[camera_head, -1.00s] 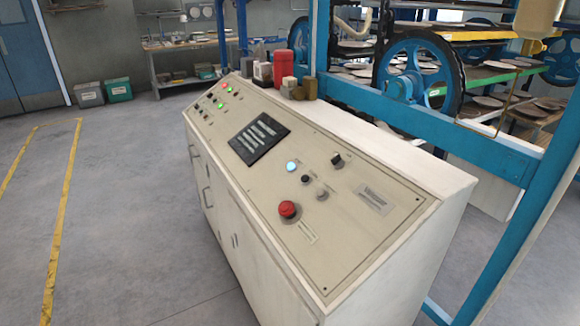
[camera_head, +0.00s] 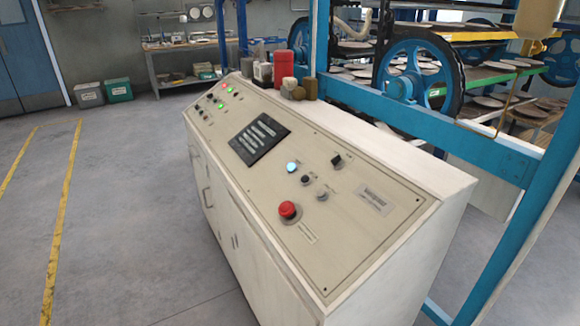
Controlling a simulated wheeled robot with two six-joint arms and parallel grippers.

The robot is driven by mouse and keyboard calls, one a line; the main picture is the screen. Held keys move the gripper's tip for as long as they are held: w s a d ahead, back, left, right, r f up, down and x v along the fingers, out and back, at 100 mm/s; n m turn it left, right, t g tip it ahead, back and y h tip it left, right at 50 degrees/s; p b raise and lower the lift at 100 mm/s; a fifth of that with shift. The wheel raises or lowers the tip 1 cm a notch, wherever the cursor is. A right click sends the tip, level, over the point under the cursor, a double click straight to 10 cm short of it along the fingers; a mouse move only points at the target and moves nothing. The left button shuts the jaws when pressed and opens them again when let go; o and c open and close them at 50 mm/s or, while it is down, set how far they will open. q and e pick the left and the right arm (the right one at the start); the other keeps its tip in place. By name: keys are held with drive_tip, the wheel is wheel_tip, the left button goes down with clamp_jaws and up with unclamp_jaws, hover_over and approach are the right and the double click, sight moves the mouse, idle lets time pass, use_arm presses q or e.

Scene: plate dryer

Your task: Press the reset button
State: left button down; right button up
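A beige control console (camera_head: 345,243) stands in the middle of the view with a sloped panel on top. A lit pale-blue round button (camera_head: 293,167) sits near the panel's middle right. Beside it are a small black knob (camera_head: 305,180), a grey round button (camera_head: 322,196) and a black switch (camera_head: 337,160). A large red mushroom button (camera_head: 288,210) is nearest the front. The labels are too small to read, so I cannot tell which button is the reset. Neither gripper is in view.
A black display (camera_head: 259,139) and several small red and green lights are on the panel. A red canister (camera_head: 284,68) and small boxes stand on the console's back ledge. A blue machine frame (camera_head: 480,150) is behind. Open floor (camera_head: 130,210) lies to the left.

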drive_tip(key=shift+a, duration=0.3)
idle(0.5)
